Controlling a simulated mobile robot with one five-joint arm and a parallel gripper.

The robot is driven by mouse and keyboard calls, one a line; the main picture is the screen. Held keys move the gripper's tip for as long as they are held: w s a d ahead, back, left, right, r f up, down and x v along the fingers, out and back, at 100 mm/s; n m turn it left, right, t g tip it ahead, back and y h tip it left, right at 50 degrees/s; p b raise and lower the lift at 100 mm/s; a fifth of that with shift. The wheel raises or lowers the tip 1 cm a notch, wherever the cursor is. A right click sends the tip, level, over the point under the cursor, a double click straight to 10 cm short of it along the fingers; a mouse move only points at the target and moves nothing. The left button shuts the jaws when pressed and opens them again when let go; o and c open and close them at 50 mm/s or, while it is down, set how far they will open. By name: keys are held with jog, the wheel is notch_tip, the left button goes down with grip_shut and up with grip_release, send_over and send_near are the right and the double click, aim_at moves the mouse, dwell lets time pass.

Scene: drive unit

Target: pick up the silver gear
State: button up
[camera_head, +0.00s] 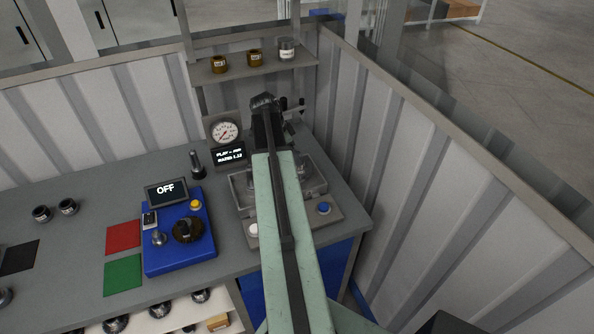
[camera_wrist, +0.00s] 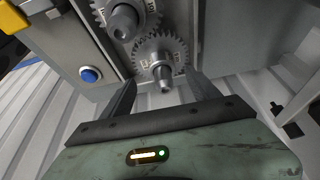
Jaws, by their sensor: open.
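Two toothed grey-silver gears show in the wrist view. One gear (camera_wrist: 158,52) is at the top middle, on a shaft that points toward me. A second gear (camera_wrist: 120,20) is at its upper left, also with a thick shaft end, and is partly cut by the frame edge. They look meshed or nearly so. I cannot tell which one the task means. My gripper (camera_wrist: 163,82) is open, its two dark fingers apart on either side of the first gear's shaft end, and nothing is visibly held. In the head view my arm hides the gears.
A drive unit (camera_head: 243,190) with a blue button (camera_head: 323,208) stands at the bench's right end, near a corrugated wall (camera_head: 400,150). A pressure gauge (camera_head: 224,131) and a blue control box (camera_head: 178,240) reading OFF are to its left. A shelf (camera_head: 235,70) is behind.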

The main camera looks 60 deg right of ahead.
jog(key=b+x, duration=0.4)
jog(key=x, duration=0.1)
jog(key=shift+w+d, duration=0.15)
jog(key=shift+r, duration=0.2)
jog(key=c, duration=1.3)
jog(key=shift+c, duration=0.2)
jog(key=shift+r+p, duration=0.1)
jog(key=shift+p, duration=0.3)
notch_tip(320, 180, up, 18)
jog(key=p, duration=1.7)
jog(key=shift+p, duration=0.4)
